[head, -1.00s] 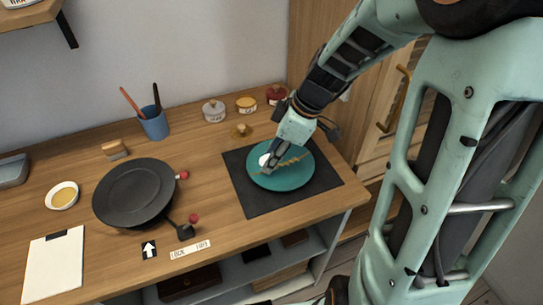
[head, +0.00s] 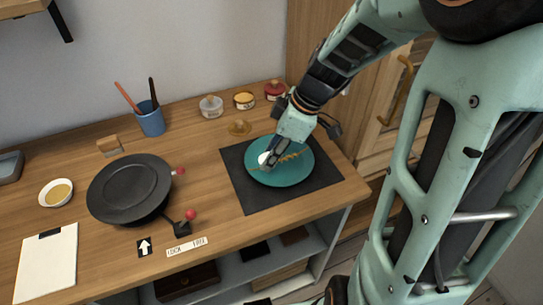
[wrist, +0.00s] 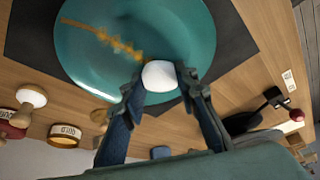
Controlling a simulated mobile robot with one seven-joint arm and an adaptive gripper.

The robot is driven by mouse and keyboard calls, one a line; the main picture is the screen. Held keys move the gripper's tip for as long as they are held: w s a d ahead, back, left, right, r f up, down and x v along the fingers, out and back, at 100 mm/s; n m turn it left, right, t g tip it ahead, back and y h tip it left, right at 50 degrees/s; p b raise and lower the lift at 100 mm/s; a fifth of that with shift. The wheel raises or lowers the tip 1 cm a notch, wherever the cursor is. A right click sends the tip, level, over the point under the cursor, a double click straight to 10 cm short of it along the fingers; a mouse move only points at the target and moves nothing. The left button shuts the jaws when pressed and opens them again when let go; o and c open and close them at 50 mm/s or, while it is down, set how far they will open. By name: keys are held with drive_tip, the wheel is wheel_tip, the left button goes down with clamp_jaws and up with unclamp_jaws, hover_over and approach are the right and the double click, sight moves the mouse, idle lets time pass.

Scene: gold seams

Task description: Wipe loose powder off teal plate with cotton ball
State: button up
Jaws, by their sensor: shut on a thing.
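The teal plate (head: 290,176) lies on a dark mat (head: 250,200) at the right of the bench. A gold-brown streak of powder (head: 291,157) crosses it; in the wrist view the powder (wrist: 100,37) runs as a ragged line. My gripper (head: 268,160) is over the left part of the plate, shut on the white cotton ball (wrist: 159,76), which also shows in the head view (head: 263,158).
Behind the plate stand a small brass-coloured piece (head: 239,127) and several lidded jars (head: 244,100). A black turntable (head: 130,188) with red-knobbed levers, a blue cup (head: 150,119), a bowl of gold powder (head: 57,193) and a clipboard (head: 48,262) are to the left.

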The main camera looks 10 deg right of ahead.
sight(288, 154)
drive_tip(key=shift+s+d+f+b, duration=0.15)
drive_tip(key=shift+s+b, duration=0.1)
drive_tip(key=shift+b, duration=0.15)
drive_tip(key=shift+w+a+b, duration=0.3)
drive_tip(key=shift+w, duration=0.4)
drive_tip(key=shift+s+d+b, duration=0.2)
drive_tip(key=shift+s+d, duration=0.05)
drive_tip(key=shift+d, duration=0.25)
drive_tip(key=shift+s+d+b, duration=0.15)
drive_tip(key=shift+s+d, duration=0.05)
drive_tip(key=shift+d, duration=0.3)
drive_tip(key=shift+w+d, duration=0.6)
drive_tip(key=shift+d, duration=0.15)
drive_tip(key=shift+s+d+b, duration=0.2)
drive_tip(key=shift+d+b, duration=0.15)
drive_tip(key=shift+d, duration=0.5)
drive_tip(key=shift+w+d, duration=0.65)
drive_tip(key=shift+w, duration=0.25)
drive_tip(key=shift+b, duration=0.3)
